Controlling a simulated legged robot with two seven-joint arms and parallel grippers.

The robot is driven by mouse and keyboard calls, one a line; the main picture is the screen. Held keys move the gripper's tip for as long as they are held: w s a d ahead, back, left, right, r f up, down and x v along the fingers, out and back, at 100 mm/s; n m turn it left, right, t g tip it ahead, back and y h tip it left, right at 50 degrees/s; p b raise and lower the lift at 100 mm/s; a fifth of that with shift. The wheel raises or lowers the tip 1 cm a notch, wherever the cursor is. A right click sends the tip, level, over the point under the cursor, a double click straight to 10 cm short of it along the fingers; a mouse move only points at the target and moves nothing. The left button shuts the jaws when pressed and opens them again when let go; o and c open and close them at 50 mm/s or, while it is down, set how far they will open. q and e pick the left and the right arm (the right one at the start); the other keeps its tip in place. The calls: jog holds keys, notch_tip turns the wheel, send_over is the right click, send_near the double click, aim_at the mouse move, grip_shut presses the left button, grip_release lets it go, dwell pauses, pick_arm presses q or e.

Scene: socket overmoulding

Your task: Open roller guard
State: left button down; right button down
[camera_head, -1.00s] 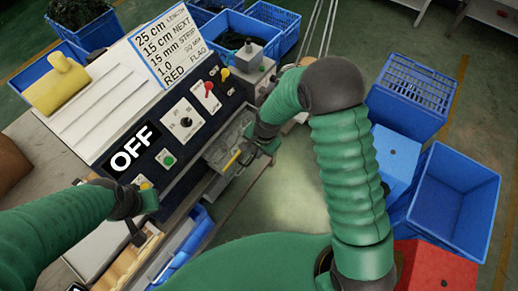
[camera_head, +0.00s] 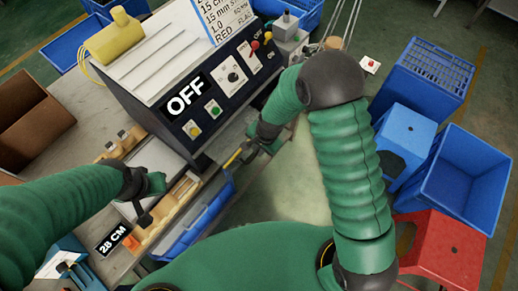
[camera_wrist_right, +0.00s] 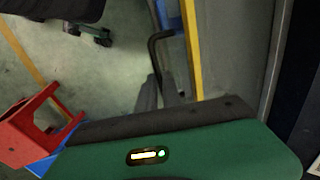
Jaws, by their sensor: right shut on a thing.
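The machine (camera_head: 200,98) with the OFF display stands at the upper middle of the head view. A yellow bar (camera_head: 232,159), which looks like the roller guard's edge, shows at its lower right. My right gripper (camera_head: 246,152) is beside this bar. In the right wrist view, my right gripper (camera_wrist_right: 163,97) is shut on a black bent handle (camera_wrist_right: 153,45), next to the yellow bar (camera_wrist_right: 192,50). The rollers are not clearly visible.
Blue crates (camera_head: 462,180) and a red stool (camera_head: 440,245) stand on the floor at the right. A blue tray (camera_head: 195,225) lies below the machine. A "28 CM" display (camera_head: 112,238) is at the lower left.

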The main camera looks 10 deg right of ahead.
jog(key=shift+s+a+r, duration=0.1)
jog(key=shift+s+a, duration=0.2)
jog(key=shift+a, duration=0.35)
jog(key=c, duration=1.5)
grip_release()
jog(key=shift+a, duration=0.2)
jog(key=shift+c, duration=0.2)
jog(key=shift+d, duration=0.4)
jog(key=shift+d+r, duration=0.1)
jog(key=shift+r, duration=0.1)
jog(key=r, duration=0.5)
jog(key=s+d+r, duration=0.1)
jog(key=r, duration=0.4)
jog(key=s+r, duration=0.1)
jog(key=r, duration=0.5)
jog(key=shift+s+d, duration=0.2)
jog(key=shift+d, duration=0.1)
jog(key=shift+a, duration=0.1)
jog(key=s+d+n, duration=0.2)
jog(key=s+n, duration=0.1)
jog(key=s+d+n+h, duration=0.1)
jog(key=s+d+n, duration=0.1)
jog(key=s+n, duration=0.2)
jog(key=s+d+f+n, duration=0.1)
jog(key=s+d+n, duration=0.2)
jog(key=shift+s+n+t, duration=0.15)
jog(key=shift+n+t, duration=0.15)
jog(key=shift+t, duration=0.1)
